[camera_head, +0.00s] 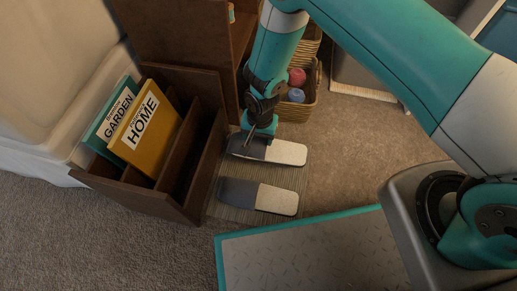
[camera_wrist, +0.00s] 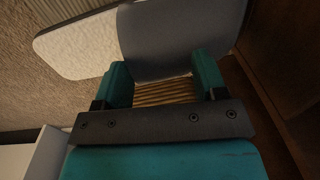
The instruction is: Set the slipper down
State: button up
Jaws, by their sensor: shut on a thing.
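The slipper (camera_head: 287,152), grey at one end and pale at the other, is held by my gripper (camera_head: 259,140) at its grey end. In the wrist view the slipper (camera_wrist: 85,45) spans beyond my gripper's teal fingers (camera_wrist: 163,85), which are shut on its near edge. A second matching slipper (camera_head: 275,199) lies on a striped mat (camera_head: 230,213), nearer the robot. The held slipper is over the far part of the mat, roughly parallel to the second one. I cannot tell whether it touches the mat.
A dark wooden rack (camera_head: 140,196) with a green and a yellow magazine (camera_head: 150,128) stands left of the mat. A wooden cabinet (camera_head: 185,40) and a basket (camera_head: 300,108) with balls are behind. Bare carpet (camera_head: 360,145) lies to the right.

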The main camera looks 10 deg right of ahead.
jog(key=shift+f+b, duration=1.3)
jog(key=shift+f, duration=1.2)
jog(key=shift+f, duration=0.1)
jog(key=o, duration=1.6)
